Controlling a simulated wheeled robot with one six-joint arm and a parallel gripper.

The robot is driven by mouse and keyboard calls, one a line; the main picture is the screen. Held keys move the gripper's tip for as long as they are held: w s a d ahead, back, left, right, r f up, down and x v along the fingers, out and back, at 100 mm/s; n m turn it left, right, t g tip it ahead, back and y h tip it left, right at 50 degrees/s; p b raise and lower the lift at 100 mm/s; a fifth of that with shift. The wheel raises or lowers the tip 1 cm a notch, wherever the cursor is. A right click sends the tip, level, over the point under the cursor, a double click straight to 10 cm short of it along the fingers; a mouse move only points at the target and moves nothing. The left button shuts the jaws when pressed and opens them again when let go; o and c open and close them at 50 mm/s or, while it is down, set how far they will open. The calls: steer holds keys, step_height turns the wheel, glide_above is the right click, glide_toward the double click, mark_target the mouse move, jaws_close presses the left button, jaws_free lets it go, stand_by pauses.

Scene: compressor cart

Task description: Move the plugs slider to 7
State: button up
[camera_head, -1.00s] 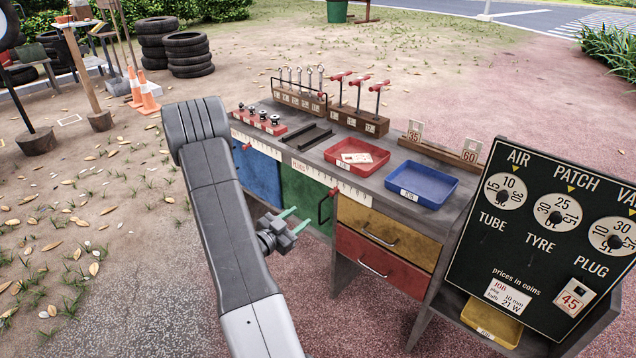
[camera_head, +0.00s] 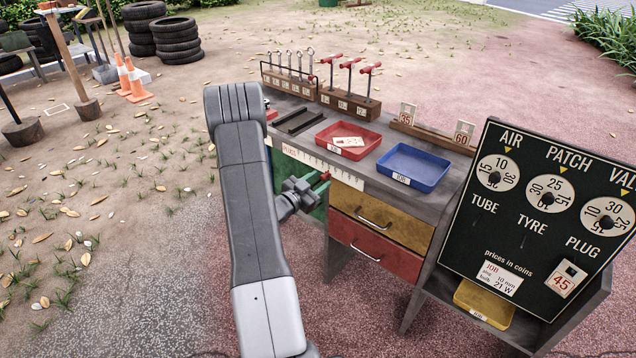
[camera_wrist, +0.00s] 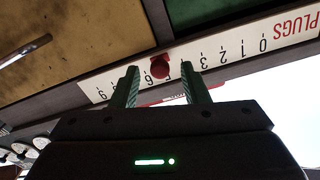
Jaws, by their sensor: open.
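The plugs scale (camera_head: 318,166) is a white numbered strip along the front edge of the cart's top. In the wrist view the scale (camera_wrist: 229,51) appears upside down, with 0 at the right and 9 at the left. Contact cannot be told. In the head view my gripper (camera_head: 321,184) is at the scale, partly behind my arm.
Below the scale are a yellow drawer (camera_head: 380,217) and a red drawer (camera_head: 372,247) with protruding handles. A red tray (camera_head: 347,139) and a blue tray (camera_head: 413,168) stand on top. The price board (camera_head: 530,220) is at the right. Open ground lies at left.

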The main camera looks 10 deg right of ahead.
steer(key=shift+w+d, duration=0.15)
steer(key=shift+d, duration=0.05)
jaws_close()
steer(key=s+d+b, duration=0.1)
steer(key=s, duration=0.1)
steer(key=s+d+b, duration=0.1)
steer(key=s+d, duration=0.1)
steer(key=shift+f+b, duration=0.1)
steer(key=shift+b, duration=0.2)
steer(key=shift+s+d, duration=0.1)
